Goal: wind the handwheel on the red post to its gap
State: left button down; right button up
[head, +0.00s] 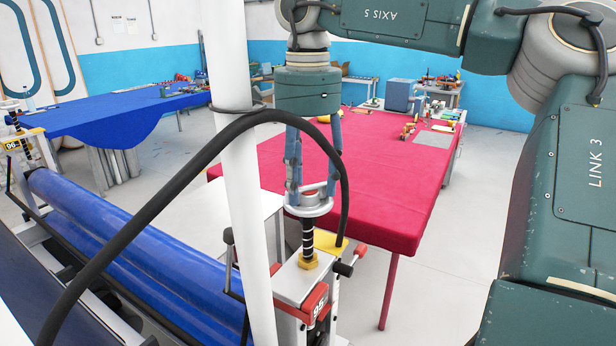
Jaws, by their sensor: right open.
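The handwheel (322,209) is a pale grey ring on top of a dark threaded screw (308,240) with a brass nut below it. It stands on the post with the red block (318,300), which carries a white number label that I cannot read surely. My right gripper (309,194) points straight down over the handwheel, its two blue-grey fingers apart. The fingertips reach down to the wheel's rim on either side; I cannot tell whether they touch it. The gap under the post is not clearly visible. My left gripper is not in view.
Blue rollers (150,250) run from the red post to a yellow post (14,146) with its own handwheel at left. A white column (237,180) and a black cable cross the foreground. A red-covered table (385,180) stands behind, a blue-covered table (120,112) at left.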

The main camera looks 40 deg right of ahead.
jog(key=c, duration=1.2)
jog(key=shift+o, duration=0.2)
jog(key=shift+n, duration=1.6)
jog(key=o, duration=1.2)
jog(key=shift+c, duration=0.2)
notch_tip(320, 180, up, 12)
